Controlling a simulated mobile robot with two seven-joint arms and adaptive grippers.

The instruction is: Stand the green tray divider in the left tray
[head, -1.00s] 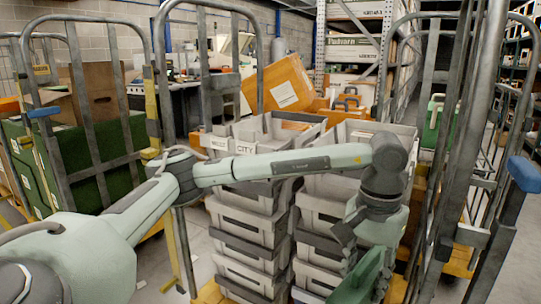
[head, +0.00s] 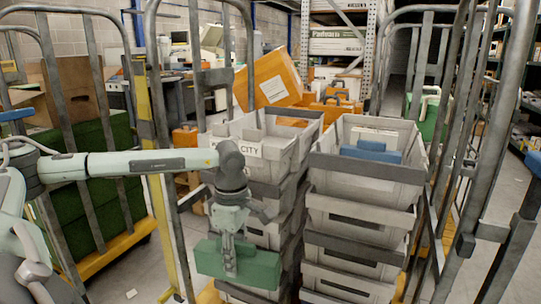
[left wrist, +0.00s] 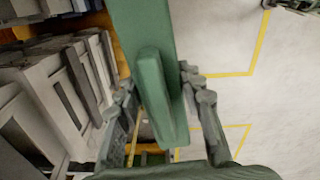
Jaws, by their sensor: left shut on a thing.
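The green tray divider (head: 262,268) hangs in front of the left stack of grey trays, below the top tray's rim. My left gripper (head: 229,258) points down and is shut on it. In the left wrist view the divider (left wrist: 145,40) runs up between the fingers (left wrist: 165,110), with a raised rib facing the camera. The left tray (head: 244,149), labelled CITY, tops the left stack; the part of its inside I can see looks empty, and its floor is hidden. My right gripper is not in view.
The right tray (head: 360,182) tops the neighbouring stack and holds a blue divider (head: 371,152) and pale papers. Metal cage uprights (head: 168,150) stand left of the stacks, with more at right (head: 480,150). Orange cases (head: 280,80) lie behind. Bare floor shows at lower left.

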